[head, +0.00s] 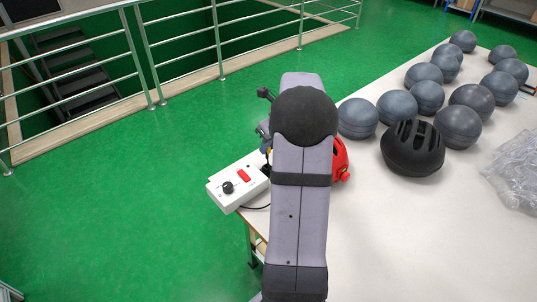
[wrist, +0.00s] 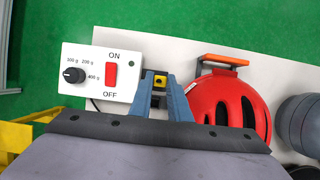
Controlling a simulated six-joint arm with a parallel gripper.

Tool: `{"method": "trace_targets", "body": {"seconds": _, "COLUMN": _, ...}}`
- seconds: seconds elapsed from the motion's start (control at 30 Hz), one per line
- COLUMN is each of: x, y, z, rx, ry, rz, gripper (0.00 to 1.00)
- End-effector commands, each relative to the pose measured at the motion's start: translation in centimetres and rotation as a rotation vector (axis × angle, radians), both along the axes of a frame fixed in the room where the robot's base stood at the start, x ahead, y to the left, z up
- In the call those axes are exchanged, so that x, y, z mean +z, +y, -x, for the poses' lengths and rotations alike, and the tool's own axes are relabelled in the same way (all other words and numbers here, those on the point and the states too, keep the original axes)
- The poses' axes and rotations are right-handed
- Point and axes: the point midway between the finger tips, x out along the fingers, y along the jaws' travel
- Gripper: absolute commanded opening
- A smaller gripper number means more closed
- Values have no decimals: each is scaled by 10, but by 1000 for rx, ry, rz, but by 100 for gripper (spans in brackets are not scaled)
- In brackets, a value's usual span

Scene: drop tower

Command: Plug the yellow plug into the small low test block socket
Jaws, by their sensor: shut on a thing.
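In the wrist view my gripper (wrist: 160,76) points at the table with its two blue-grey fingers on either side of the small yellow plug (wrist: 160,81). It is shut on the plug, which shows a dark centre. A dark part shows between the fingers just below the plug; I cannot tell whether it is the plug's body or something under it. The small low test block and its socket cannot be made out, so I cannot tell how the plug stands to them. In the head view my arm hides most of the gripper and the plug.
A white control box (wrist: 86,71) with a knob and a red switch lies just left of my fingers. A red helmet (wrist: 228,104) and an orange-topped bracket (wrist: 223,60) are close on the right. Grey balls (head: 427,97) and a black helmet (head: 412,148) stand on the white table (head: 400,240).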

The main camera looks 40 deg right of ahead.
Motion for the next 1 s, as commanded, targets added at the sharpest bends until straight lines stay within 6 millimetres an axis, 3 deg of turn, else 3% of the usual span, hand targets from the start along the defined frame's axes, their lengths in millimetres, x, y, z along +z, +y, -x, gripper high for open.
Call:
{"method": "trace_targets", "body": {"seconds": 0.23, "x": 33, "y": 0, "z": 0, "rx": 0, "ry": -1, "rz": 1, "gripper": 4}}
{"method": "trace_targets", "body": {"seconds": 0.73, "x": 62, "y": -5, "z": 5, "rx": -14, "ry": 1, "rz": -1, "gripper": 4}}
{"method": "trace_targets", "body": {"seconds": 1.0, "x": 75, "y": -7, "z": 27, "rx": -47, "ry": 6, "rz": -7, "gripper": 4}}
